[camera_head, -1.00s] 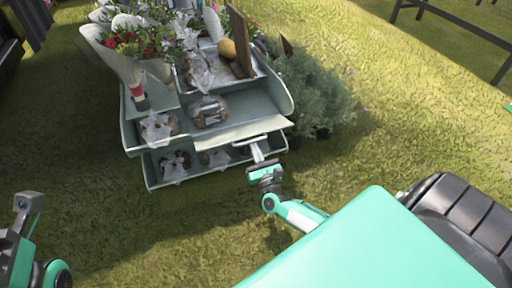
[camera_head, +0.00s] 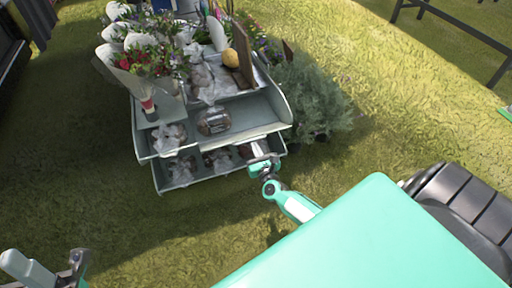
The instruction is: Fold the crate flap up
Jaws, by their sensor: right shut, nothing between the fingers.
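The grey-green crate stand (camera_head: 262,113) stands on the grass at upper centre. Its middle tier holds wrapped packets (camera_head: 214,121). The front flap (camera_head: 238,138) now shows only as a narrow strip along that tier's front edge; its exact angle is hard to tell. My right gripper (camera_head: 259,149) is shut and empty, at the right part of this edge, above the lower tier. I cannot tell whether it touches the flap. My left gripper (camera_head: 78,262) is at the lower left, far from the crate, partly cut off; its jaws are unclear.
The lower tier (camera_head: 200,183) holds more bagged items. Flower bouquets (camera_head: 150,60) and a yellow round item (camera_head: 231,58) are on top. A bushy plant (camera_head: 315,100) stands right of the stand. The grass in front is open.

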